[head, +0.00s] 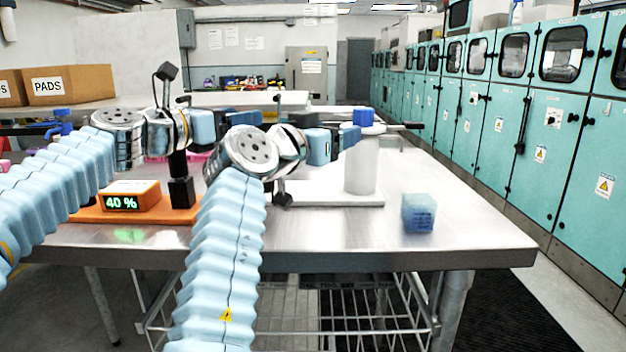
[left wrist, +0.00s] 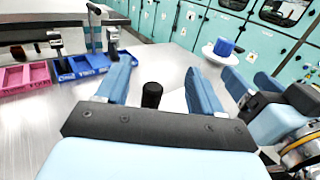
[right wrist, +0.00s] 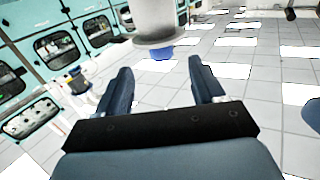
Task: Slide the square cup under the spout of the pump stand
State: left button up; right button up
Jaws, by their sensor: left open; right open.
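The square cup (head: 419,213) is a translucent blue block with faint markings. It stands upright on the table's right part, apart from both grippers. The pump stand (head: 362,170) is a white column on a white plate, with a round white top and blue cap; a dark spout-like stub (head: 407,126) points right above the table. In the left wrist view I see its blue cap (left wrist: 223,47). My left gripper (head: 222,122) is open and empty, left of the stand. My right gripper (head: 330,145) is open and empty, just left of the column; the right wrist view shows the blue cap (right wrist: 160,52) beyond its fingers.
An orange display box (head: 130,200) reading 40 % sits on an orange mat at left, beside a black post (head: 181,170). Pink (left wrist: 25,78) and blue (left wrist: 80,66) bins lie behind. The table (head: 460,220) is clear around the cup, with its front edge close by.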

aim_at(417, 213)
jog(key=k, duration=1)
